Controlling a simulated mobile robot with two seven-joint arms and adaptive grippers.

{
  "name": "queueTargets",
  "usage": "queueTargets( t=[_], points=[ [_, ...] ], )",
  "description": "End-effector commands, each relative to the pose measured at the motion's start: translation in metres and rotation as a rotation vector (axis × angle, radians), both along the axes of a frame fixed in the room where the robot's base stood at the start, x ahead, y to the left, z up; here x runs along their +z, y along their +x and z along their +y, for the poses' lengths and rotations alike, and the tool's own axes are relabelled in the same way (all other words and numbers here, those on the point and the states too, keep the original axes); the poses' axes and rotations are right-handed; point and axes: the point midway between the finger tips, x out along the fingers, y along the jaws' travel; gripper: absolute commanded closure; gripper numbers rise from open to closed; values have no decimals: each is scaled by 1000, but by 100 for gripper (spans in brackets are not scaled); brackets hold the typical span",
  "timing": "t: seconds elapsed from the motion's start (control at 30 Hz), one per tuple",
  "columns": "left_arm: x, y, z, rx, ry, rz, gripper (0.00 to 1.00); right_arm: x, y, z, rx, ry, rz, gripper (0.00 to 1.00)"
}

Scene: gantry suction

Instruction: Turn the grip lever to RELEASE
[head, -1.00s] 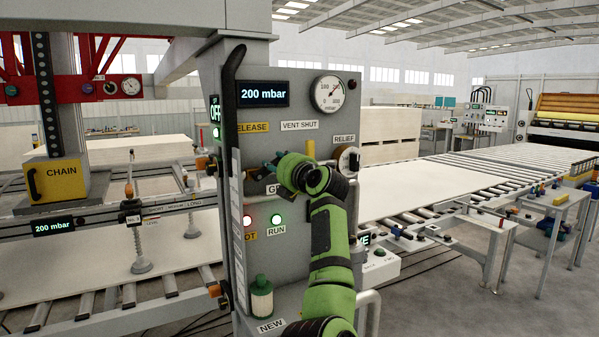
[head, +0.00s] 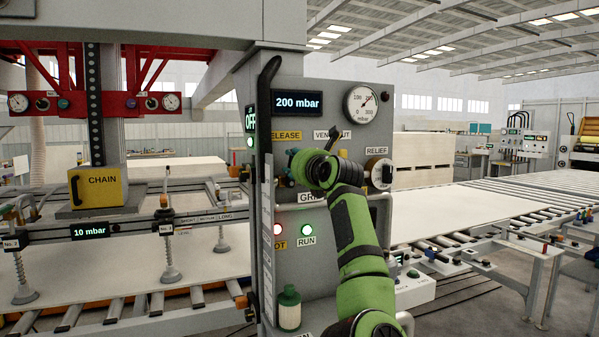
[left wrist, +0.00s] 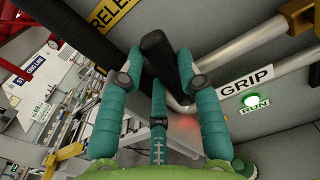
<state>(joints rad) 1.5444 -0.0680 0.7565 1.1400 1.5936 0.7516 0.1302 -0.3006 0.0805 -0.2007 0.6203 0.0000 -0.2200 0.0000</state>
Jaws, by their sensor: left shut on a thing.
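My left gripper (head: 293,162) is at the front of the grey control panel, below the yellow RELEASE label (head: 285,136) and up and left of the GRIP label (head: 312,197). In the left wrist view its teal fingers (left wrist: 161,65) are shut on the black grip lever (left wrist: 157,45), one finger on each side. The RELEASE label (left wrist: 110,14) is at the upper left there and the GRIP label (left wrist: 246,80) at the right. My wrist and gripper hide most of the lever in the head view. My right gripper is out of view.
The panel display (head: 297,103) reads 200 mbar; the beam display (head: 90,231) reads 10 mbar. The round gauge (head: 361,106) and RELIEF knob (head: 379,172) are right of the gripper. A suction cup (head: 171,274) stands over a pale board (head: 110,281).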

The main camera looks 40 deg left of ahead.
Motion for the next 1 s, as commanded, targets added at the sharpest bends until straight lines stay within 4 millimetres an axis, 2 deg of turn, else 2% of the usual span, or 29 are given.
queueTargets(
  t=[0.1,0.4,0.93,0.97,1.0],
  points=[
    [0,-4,1,-1,-24,-69,100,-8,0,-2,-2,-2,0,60],
    [1,-9,4,0,-66,-170,100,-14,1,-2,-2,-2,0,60],
    [1,-11,4,-1,-78,-195,100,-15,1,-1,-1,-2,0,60],
    [1,-11,4,-1,-78,-195,61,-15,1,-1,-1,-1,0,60],
    [1,-11,4,-1,-77,-194,45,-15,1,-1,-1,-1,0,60]
  ],
)
